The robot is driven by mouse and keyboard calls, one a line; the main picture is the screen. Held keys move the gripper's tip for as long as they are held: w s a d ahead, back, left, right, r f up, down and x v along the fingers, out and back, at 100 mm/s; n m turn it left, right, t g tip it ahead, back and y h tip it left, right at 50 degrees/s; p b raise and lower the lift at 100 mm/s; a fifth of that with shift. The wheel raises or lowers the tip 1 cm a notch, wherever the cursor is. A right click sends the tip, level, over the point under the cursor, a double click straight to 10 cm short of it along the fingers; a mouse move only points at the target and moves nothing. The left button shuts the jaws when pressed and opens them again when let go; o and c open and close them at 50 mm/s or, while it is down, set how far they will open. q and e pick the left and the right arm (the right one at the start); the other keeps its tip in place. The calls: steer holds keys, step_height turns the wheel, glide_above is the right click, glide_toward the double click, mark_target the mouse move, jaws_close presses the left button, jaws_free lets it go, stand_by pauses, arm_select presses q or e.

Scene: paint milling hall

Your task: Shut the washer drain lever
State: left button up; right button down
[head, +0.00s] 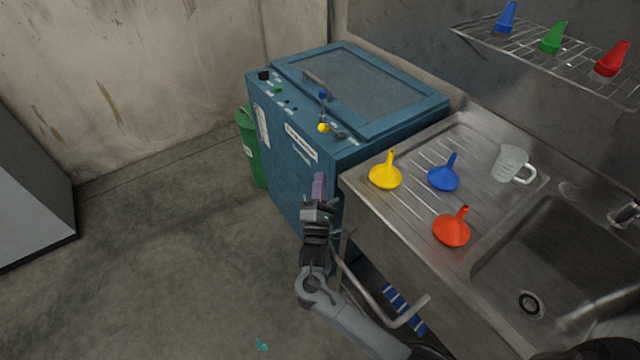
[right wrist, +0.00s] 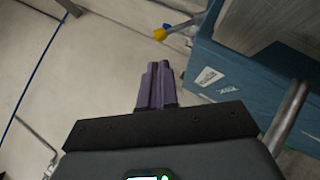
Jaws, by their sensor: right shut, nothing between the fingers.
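The blue washer (head: 300,150) stands against the back wall, left of the sink; part of it also shows in the right wrist view (right wrist: 240,75). A thin metal lever with a yellow end (head: 323,128) and a blue part (head: 322,96) shows at its front top edge. A yellow-ended metal piece (right wrist: 160,34) also shows beside the washer in the right wrist view. I cannot tell for sure that this is the drain lever. My right gripper (head: 319,178), with purple fingers (right wrist: 157,68), is shut and empty in front of the washer, apart from the lever. My left gripper is not in view.
A steel sink unit (head: 480,130) adjoins the washer on the right, holding yellow (head: 385,177), blue (head: 444,179) and red (head: 451,231) funnels and a clear jug (head: 510,163). A green bin (head: 246,135) stands left of the washer.

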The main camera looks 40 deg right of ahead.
arm_select(q)
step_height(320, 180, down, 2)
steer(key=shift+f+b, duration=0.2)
steer(key=shift+b, duration=0.9)
arm_select(e)
glide_toward(333, 131)
steer(key=w+r, duration=0.4)
steer(key=shift+w+d+r, duration=0.2)
steer(key=shift+d, duration=0.15)
